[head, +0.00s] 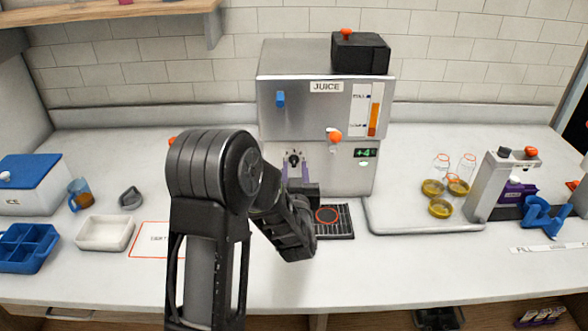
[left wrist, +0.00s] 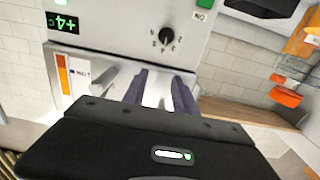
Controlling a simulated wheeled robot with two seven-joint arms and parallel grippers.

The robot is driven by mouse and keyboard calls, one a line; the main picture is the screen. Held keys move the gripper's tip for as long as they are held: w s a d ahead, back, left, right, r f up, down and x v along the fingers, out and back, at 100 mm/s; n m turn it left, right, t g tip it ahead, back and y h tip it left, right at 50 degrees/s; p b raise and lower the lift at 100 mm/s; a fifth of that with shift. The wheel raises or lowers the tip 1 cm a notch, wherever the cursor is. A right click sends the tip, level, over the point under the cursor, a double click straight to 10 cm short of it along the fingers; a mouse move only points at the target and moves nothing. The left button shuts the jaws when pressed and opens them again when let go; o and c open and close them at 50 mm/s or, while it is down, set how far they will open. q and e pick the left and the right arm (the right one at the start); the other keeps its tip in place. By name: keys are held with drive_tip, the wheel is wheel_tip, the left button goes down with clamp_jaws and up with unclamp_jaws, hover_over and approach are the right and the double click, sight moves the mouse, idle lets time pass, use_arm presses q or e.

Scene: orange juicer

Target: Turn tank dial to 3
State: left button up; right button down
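The juice machine (head: 290,110) is a metal box with a sign reading "JUICE". Its small black dial (head: 294,159) is on the lower front panel. In the left wrist view the dial (left wrist: 166,33) appears upside down, with a pointer and marks around it too small to read surely. My left gripper (head: 294,172) is at the front panel, its two purple fingers apart, just below the dial in the head view. In the left wrist view the gripper (left wrist: 158,85) is open, and the dial shows clear beyond the fingertips. Contact cannot be told. My right gripper is not in view.
An orange-handled tap (head: 334,136) and a green "+4" display (head: 366,153) are right of the dial. A drip grate (head: 338,232) lies below. A white bin (head: 105,233) and blue tray (head: 45,258) are left.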

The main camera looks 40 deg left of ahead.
use_arm(q)
drive_tip(key=b, duration=0.4)
approach(294, 162)
drive_tip(key=shift+w+a, duration=0.15)
drive_tip(key=shift+w, duration=0.1)
drive_tip(key=shift+p, duration=0.3)
drive_tip(key=p+x, duration=0.1)
drive_tip(key=x, duration=0.7)
drive_tip(key=shift+p, duration=0.4)
drive_tip(key=shift+s, duration=0.1)
drive_tip(key=shift+c, duration=0.4)
clamp_jaws()
